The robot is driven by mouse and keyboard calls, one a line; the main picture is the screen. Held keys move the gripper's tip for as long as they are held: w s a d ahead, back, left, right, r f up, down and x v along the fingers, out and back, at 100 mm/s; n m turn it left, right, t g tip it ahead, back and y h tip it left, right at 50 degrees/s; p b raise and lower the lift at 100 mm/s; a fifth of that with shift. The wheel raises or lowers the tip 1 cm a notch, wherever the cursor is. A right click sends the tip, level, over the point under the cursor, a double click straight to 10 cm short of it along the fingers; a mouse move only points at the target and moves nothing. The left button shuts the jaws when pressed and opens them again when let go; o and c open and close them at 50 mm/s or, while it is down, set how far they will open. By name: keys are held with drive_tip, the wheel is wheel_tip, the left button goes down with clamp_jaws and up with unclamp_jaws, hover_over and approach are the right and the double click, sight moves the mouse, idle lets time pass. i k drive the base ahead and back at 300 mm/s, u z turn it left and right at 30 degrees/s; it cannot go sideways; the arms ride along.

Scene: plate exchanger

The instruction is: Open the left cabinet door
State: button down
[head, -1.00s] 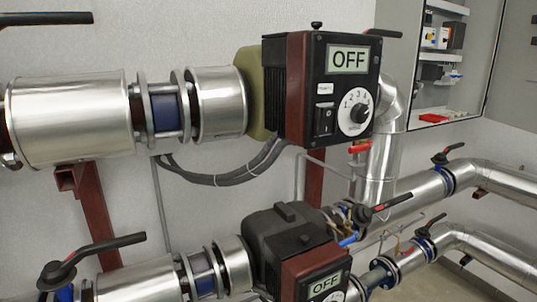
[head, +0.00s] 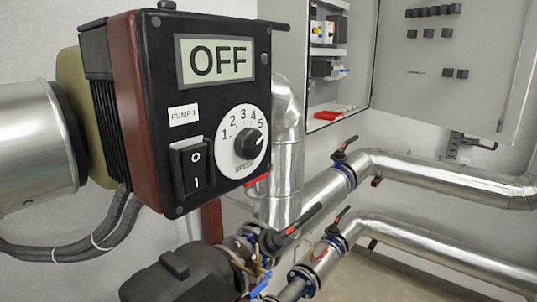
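A grey wall cabinet (head: 364,60) hangs at the upper middle of the head view. Its front is open and its inside shows white shelves with small devices and a red item (head: 330,115) at the bottom. A large grey door panel (head: 428,80) with black switches stands swung out to the right of the opening. The cabinet's top is cut off by the frame. My gripper is not in view.
A pump control box (head: 203,105) reading OFF, with a dial and rocker switch, fills the near left. Some floor (head: 420,272) shows at the bottom right.

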sight(478, 58)
drive_tip(key=z, duration=0.5)
drive_tip(key=i, duration=1.85)
drive_tip(key=u, duration=0.1)
